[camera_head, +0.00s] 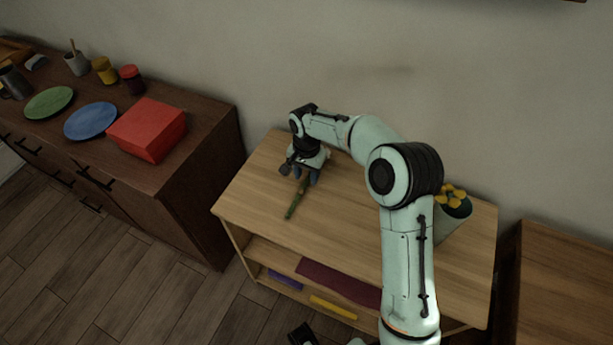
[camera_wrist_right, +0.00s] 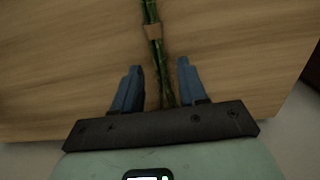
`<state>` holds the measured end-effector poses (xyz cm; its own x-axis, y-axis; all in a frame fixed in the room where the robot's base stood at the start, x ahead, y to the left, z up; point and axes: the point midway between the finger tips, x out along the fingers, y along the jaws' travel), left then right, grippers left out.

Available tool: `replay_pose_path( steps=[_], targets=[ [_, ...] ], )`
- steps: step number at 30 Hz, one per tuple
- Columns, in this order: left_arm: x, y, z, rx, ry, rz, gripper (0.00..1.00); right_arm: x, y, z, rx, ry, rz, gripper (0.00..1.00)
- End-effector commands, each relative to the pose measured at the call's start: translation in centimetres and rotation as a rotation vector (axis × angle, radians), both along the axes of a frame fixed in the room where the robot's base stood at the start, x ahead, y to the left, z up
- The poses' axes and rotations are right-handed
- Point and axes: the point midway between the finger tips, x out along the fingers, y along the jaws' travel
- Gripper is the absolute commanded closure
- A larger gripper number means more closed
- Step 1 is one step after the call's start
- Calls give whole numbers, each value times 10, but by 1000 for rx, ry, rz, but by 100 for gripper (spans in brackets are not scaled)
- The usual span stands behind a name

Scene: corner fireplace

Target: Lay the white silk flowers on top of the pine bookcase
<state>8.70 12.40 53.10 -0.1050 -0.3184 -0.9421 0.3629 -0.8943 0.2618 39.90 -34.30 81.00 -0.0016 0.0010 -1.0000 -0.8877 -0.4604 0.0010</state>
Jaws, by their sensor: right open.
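The pine bookcase (camera_head: 350,227) stands in the middle of the head view with a light wood top. A bundle of green stems (camera_head: 296,201) with a brown band (camera_wrist_right: 153,31) lies on or just above that top. No white blooms show. My right gripper (camera_head: 306,177) is low over the back left part of the top. In the right wrist view its blue fingers (camera_wrist_right: 160,75) are apart, with the stems running between them and a gap on each side. My left gripper does not show its jaws.
A pot with yellow flowers (camera_head: 453,197) stands at the right of the top, partly behind my arm. Books (camera_head: 335,307) lie on the shelf below. A dark sideboard (camera_head: 195,174) at left bears a red box (camera_head: 148,128), plates and jars. Another wooden piece (camera_head: 568,285) is at right.

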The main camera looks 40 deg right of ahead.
Motion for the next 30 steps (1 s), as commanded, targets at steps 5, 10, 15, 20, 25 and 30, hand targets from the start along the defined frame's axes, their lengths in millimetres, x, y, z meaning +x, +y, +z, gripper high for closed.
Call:
replay_pose_path(
  steps=[5,10,15,20,25,30],
  targets=[
    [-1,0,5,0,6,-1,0,1,0,42,-2,-8,-1,58],
    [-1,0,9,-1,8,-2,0,1,0,77,0,-6,0,58],
    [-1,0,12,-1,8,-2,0,1,0,98,0,-2,0,58],
    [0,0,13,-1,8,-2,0,0,0,105,0,-2,0,58],
    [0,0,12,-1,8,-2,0,0,0,105,0,-1,0,58],
    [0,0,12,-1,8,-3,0,0,0,105,0,-1,0,58]
  ],
)
